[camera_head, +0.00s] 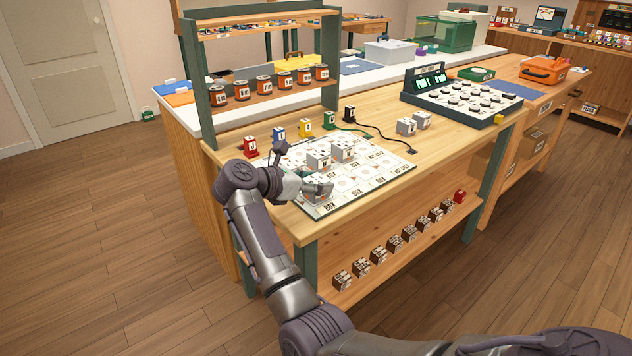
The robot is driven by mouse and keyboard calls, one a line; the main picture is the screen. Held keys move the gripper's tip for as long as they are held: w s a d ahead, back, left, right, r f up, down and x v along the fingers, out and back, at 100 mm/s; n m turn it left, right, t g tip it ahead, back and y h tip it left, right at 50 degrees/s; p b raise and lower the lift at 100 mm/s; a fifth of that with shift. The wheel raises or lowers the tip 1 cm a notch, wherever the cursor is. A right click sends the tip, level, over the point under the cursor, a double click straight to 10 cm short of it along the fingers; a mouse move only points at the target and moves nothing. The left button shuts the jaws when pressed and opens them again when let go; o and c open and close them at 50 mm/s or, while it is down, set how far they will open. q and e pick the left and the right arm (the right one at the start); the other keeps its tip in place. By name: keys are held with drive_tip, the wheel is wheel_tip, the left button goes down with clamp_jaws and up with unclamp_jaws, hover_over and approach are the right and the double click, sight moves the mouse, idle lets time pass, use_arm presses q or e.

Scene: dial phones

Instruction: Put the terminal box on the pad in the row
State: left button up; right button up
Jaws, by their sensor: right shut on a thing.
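The white pad sheet (372,183) lies on the wooden workbench, printed with rows of squares marked BOX and other labels. Pale grey terminal boxes (343,149) stand close together on its back middle part. Two more grey boxes (406,127) stand on the bench right of the sheet. My right gripper (318,189) is low over the sheet's front left part, shut on a small grey box that is mostly hidden by the fingers. I cannot tell whether that box touches the sheet. My left gripper is not in view.
Red, blue, yellow, green and black blocks (305,128) stand behind the sheet, with a black cable by the black one. A dial panel (461,98) stands at right. A shelf with orange jars (264,86) rises behind. The sheet's right part is bare.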

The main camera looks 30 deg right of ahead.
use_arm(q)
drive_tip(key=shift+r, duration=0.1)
use_arm(e)
drive_tip(key=shift+f, duration=0.1)
drive_tip(key=o, duration=1.2)
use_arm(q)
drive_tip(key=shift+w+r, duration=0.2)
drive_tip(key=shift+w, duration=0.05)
